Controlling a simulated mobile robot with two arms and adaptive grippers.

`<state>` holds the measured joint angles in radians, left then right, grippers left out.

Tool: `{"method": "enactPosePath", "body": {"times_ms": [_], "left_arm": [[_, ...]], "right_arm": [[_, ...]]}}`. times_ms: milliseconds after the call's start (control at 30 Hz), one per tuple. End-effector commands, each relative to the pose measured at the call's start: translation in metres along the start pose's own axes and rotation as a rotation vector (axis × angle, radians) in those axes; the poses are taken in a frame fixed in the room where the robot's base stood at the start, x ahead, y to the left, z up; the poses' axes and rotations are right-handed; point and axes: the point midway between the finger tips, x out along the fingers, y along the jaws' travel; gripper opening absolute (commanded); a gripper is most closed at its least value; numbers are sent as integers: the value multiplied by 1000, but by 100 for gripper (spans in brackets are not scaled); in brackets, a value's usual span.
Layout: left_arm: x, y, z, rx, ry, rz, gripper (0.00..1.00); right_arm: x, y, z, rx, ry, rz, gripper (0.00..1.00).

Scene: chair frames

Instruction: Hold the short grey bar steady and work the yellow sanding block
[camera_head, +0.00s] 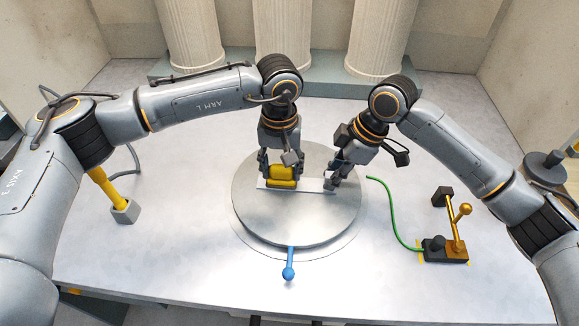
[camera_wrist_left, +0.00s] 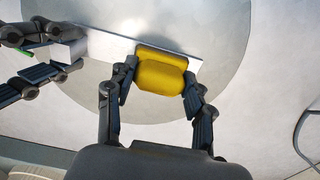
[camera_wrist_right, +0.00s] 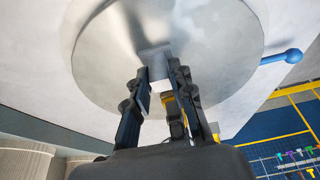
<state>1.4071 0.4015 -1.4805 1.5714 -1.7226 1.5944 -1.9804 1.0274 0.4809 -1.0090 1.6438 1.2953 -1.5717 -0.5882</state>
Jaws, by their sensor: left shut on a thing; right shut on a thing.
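The short grey bar (camera_head: 312,185) lies on the round grey turntable in the middle of the table; it also shows in the left wrist view (camera_wrist_left: 108,43). The yellow sanding block (camera_head: 281,177) sits at the bar's left part in the head view and shows large in the left wrist view (camera_wrist_left: 161,72). My left gripper (camera_head: 280,172) is shut on the sanding block, a finger on each side of it. My right gripper (camera_head: 333,183) is shut on the bar's right end. In the right wrist view the bar's end (camera_wrist_right: 155,62) shows between the fingers.
The round turntable (camera_head: 297,225) has a blue-knobbed lever (camera_head: 289,270) at its front. A clamp with a gold handle (camera_head: 455,235) and a green hose (camera_head: 385,210) stand to the right. A yellow-handled tool in a grey holder (camera_head: 124,211) stands left. White columns (camera_head: 290,40) rise behind.

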Motion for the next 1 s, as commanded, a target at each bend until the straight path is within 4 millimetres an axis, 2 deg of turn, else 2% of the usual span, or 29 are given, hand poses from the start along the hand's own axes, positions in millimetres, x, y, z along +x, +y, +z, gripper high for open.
{"method": "enactPosePath", "body": {"times_ms": [367,800,1000], "left_arm": [[2,-3,0,-2,-3,-4,27],[0,26,1,2,-3,-2,27],[0,27,1,-1,-2,-2,27]], "right_arm": [[0,0,0,0,0,0,0],[0,0,-1,-2,1,0,0],[0,0,-1,-1,1,0,0]]}}
